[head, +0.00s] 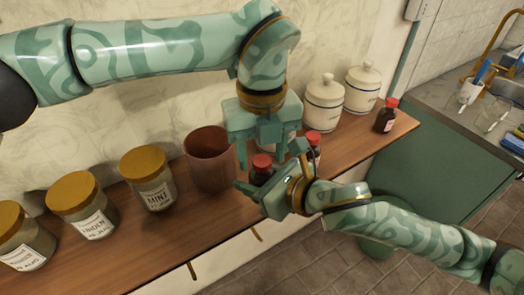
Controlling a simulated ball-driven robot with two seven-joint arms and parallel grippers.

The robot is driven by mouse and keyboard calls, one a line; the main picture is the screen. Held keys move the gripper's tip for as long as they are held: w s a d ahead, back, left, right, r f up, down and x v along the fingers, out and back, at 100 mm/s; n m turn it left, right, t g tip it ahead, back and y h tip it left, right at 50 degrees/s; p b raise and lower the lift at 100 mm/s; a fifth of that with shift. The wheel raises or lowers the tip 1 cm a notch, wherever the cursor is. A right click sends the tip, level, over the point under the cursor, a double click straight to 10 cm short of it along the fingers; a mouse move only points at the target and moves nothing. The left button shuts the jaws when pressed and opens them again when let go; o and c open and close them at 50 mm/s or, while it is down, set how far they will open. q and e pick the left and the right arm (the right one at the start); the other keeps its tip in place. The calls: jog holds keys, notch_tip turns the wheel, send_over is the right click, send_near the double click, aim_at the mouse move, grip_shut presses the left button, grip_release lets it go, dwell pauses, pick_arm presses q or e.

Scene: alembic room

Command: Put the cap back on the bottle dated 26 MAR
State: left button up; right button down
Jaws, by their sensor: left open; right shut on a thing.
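A small dark bottle (261,176) with a red cap (262,161) on its top stands upright at the shelf's front. My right gripper (270,182), coming from the right, is shut on this bottle low down. My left gripper (261,146) is open, pointing down just above and behind the red cap, and appears empty. A second red-capped bottle (315,155) stands just to the right, partly hidden by my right gripper. A third red-capped bottle (385,121) stands at the shelf's right end. The dates on the labels cannot be read, so I cannot tell which is 26 MAR.
The wooden shelf (205,231) holds a brown cup (210,160), a mint jar (149,180) and other gold-lidded jars (84,206) at left. White canisters (323,104) stand at back right. A sink counter (458,85) lies beyond. The shelf's front edge is close to my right gripper.

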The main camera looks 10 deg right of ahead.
pick_arm(q)
notch_tip(320, 180, up, 4)
jog(key=shift+r, duration=0.1)
jog(key=shift+c, duration=0.3)
notch_tip(320, 180, up, 3)
jog(key=n, duration=0.3)
jog(key=shift+r, duration=0.2)
jog(key=shift+f, duration=4.05)
